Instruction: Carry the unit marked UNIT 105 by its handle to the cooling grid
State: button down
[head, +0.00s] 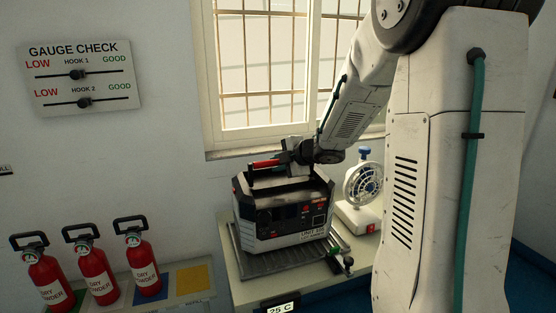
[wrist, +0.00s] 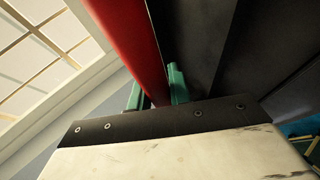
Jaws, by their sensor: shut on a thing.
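A black and grey power unit (head: 285,214) stands on a dark ribbed grid (head: 268,262) on a pale table below the window. The small label on its front seems to read UNIT 105. Its top handle has a red grip (head: 265,163), which also shows close up in the wrist view (wrist: 128,40). My gripper (head: 286,158) is at the handle from the right. In the wrist view its green fingertips (wrist: 156,90) sit on either side of the red bar, shut on it. The unit looks upright; whether its base touches the grid is hard to tell.
A small fan (head: 362,185) on a white base stands right of the unit. A display reading 25 C (head: 280,306) is at the table's front. Several red extinguishers (head: 95,275) stand at the lower left. A gauge board (head: 80,76) hangs on the wall.

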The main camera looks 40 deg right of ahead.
jog(key=shift+r, duration=0.25)
jog(key=c, duration=1.3)
grip_release()
jog(key=shift+f, duration=0.2)
jog(key=shift+s, duration=0.1)
jog(key=s+r+m+h, duration=0.8)
jog(key=s+r+m, duration=0.1)
jog(key=s+r, duration=0.35)
jog(key=s+a+f+m+g+y, duration=0.3)
jog(key=s+a, duration=0.6)
jog(key=s, duration=0.3)
jog(key=s+a+f+m+g+y, duration=0.2)
jog(key=s+a+f+m+g, duration=0.3)
jog(key=s+a, duration=0.5)
jog(key=shift+s+f+g+y, duration=0.4)
jog(key=shift+s+g, duration=0.6)
jog(key=shift+g, duration=0.2)
